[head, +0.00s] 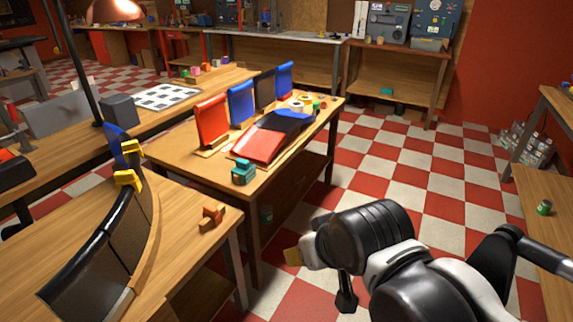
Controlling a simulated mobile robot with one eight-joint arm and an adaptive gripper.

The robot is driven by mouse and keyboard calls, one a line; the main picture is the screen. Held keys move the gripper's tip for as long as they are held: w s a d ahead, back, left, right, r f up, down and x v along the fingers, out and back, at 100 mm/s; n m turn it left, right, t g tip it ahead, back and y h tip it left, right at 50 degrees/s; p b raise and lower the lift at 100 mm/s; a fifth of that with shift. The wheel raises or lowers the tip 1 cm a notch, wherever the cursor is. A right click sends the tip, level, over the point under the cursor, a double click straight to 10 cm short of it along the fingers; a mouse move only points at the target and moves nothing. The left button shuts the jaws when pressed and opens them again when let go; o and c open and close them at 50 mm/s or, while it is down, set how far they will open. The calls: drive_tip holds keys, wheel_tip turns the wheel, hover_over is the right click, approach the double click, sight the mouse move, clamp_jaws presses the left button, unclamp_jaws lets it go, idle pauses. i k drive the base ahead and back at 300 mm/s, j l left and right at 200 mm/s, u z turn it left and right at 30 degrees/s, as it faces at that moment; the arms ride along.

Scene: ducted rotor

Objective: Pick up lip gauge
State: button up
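I cannot tell for certain which object is the lip gauge. A small orange-brown notched block (212,216) stands at the right edge of the near-left table, and a small teal block (243,171) stands on the near corner of the middle table. A large curved dark panel (108,245) with yellow clamps (128,180) stands left of the orange-brown block. My gripper (318,274) is over the floor, right of both tables and apart from these blocks. A tan piece shows at its left end; its fingers are mostly hidden by my arm.
The middle table (180,158) holds upright red and blue panels (240,104) and a red, blue and black sloped panel (272,136). A right-hand table (540,200) carries a small green can (544,208). The checkered floor (400,165) between them is clear.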

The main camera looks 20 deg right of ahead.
sight(246, 171)
drive_tip(key=u, duration=1.25)
drive_tip(key=i+l+z, duration=0.25)
drive_tip(key=l, duration=0.45)
drive_tip(key=i+l+z, duration=0.25)
drive_tip(key=l, duration=0.45)
drive_tip(key=i+l+z, duration=0.2)
drive_tip(key=i+l, duration=0.3)
drive_tip(key=i+l+z, duration=0.25)
drive_tip(key=i+l, duration=0.2)
drive_tip(key=l, duration=0.15)
